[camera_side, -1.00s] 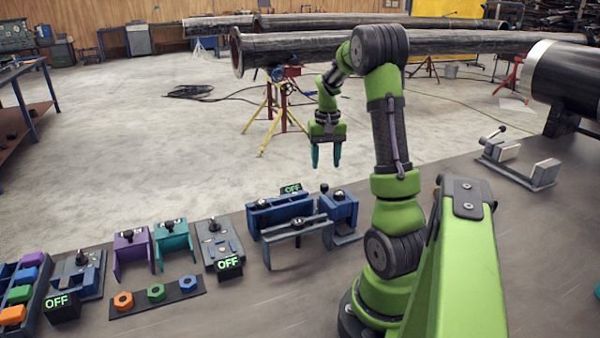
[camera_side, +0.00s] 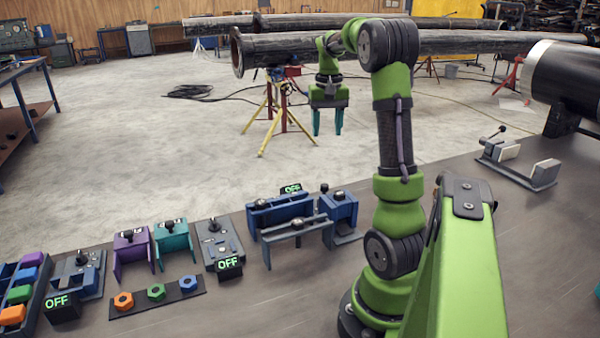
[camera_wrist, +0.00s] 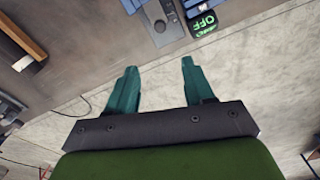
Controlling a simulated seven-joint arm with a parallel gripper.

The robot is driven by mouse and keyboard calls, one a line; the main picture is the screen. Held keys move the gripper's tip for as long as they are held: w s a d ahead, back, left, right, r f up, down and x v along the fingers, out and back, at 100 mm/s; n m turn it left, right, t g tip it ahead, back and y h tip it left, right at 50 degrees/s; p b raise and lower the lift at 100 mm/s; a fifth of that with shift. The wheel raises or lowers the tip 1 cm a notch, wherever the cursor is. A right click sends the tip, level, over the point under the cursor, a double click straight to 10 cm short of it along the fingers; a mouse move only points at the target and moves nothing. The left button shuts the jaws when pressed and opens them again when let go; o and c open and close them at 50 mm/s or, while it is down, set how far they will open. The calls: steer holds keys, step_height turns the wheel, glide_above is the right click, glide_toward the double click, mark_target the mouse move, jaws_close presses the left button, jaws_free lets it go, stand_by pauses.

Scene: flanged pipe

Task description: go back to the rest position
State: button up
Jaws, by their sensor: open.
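My gripper (camera_side: 327,128) hangs in the air with its two teal fingers pointing down, apart and empty. In the side view it is above and beyond the bench fixtures, with the pale concrete floor behind it. In the wrist view my gripper (camera_wrist: 158,85) shows both fingers spread, with nothing between them. The bench edge and a lit OFF box (camera_wrist: 203,22) appear past the fingertips there. The flanged pipe (camera_side: 300,48) lies across stands behind my arm.
Blue clamp fixtures (camera_side: 283,212), a purple bracket (camera_side: 132,250), a teal bracket (camera_side: 174,240) and a strip of coloured nuts (camera_side: 156,296) stand along the bench. A grey vise-like fixture (camera_side: 520,170) sits at the right. Bare bench (camera_side: 270,300) lies in front of the blue fixtures.

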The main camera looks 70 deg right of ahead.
steer(key=w+a+n+t, duration=0.1)
steer(key=w+a+t, duration=0.15)
steer(key=a, duration=0.65)
steer(key=w+a+n+t, duration=0.2)
steer(key=w+a, duration=0.1)
steer(key=a, duration=0.7)
steer(key=s+a+n+t+y, duration=0.1)
steer(key=s+a+n, duration=0.15)
steer(key=a, duration=0.65)
steer(key=s+a+n+t+y, duration=0.1)
steer(key=s+a+n+t, duration=0.15)
steer(key=a, duration=0.65)
steer(key=m+g+h, duration=0.2)
steer(key=m+g, duration=0.6)
glide_above(325, 184)
step_height(325, 184, down, 17)
steer(key=shift+a+f, duration=0.1)
